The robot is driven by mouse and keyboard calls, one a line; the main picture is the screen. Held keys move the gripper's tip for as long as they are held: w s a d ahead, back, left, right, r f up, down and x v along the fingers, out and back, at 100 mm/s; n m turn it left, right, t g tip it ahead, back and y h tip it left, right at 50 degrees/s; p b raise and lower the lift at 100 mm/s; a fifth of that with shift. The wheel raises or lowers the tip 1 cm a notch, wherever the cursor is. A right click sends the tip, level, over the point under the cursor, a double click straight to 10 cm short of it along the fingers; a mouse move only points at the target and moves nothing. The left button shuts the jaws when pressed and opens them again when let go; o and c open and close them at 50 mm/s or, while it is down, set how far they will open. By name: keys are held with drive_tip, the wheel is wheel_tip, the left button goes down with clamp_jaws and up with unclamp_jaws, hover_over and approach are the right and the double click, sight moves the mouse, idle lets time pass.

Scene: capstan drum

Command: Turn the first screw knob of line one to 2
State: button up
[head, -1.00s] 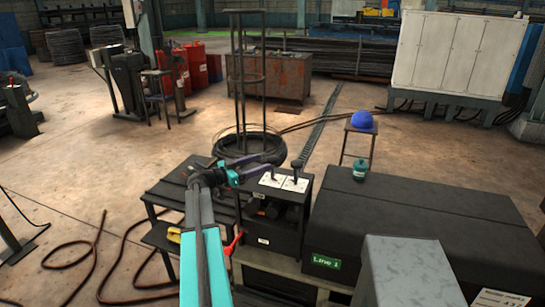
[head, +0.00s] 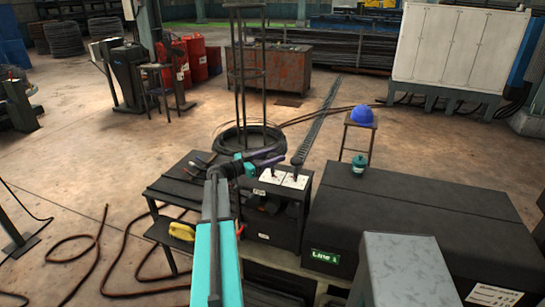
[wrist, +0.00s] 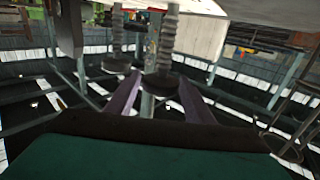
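The black line one unit (head: 275,222) stands in the middle of the head view, with a white-topped panel (head: 285,180) carrying upright dark screw knobs. The right knob (head: 297,163) shows clearly; the left one is partly covered by my gripper. My gripper (head: 279,158) is above the panel, its purple fingers pointing right. In the wrist view, my gripper (wrist: 161,82) has its two purple fingers apart. A ribbed post with a dark disc (wrist: 162,84) shows between the fingertips; contact cannot be told. A second ribbed post (wrist: 117,45) is to its left.
A long dark cabinet (head: 425,220) with a green "Line 1" sign (head: 325,256) lies right of the unit. A grey metal box (head: 400,270) is in front. A dark table (head: 185,180) stands left. Hoses lie on the floor.

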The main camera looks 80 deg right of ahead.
drive_tip(key=c, duration=0.7)
drive_tip(key=shift+o, duration=0.2)
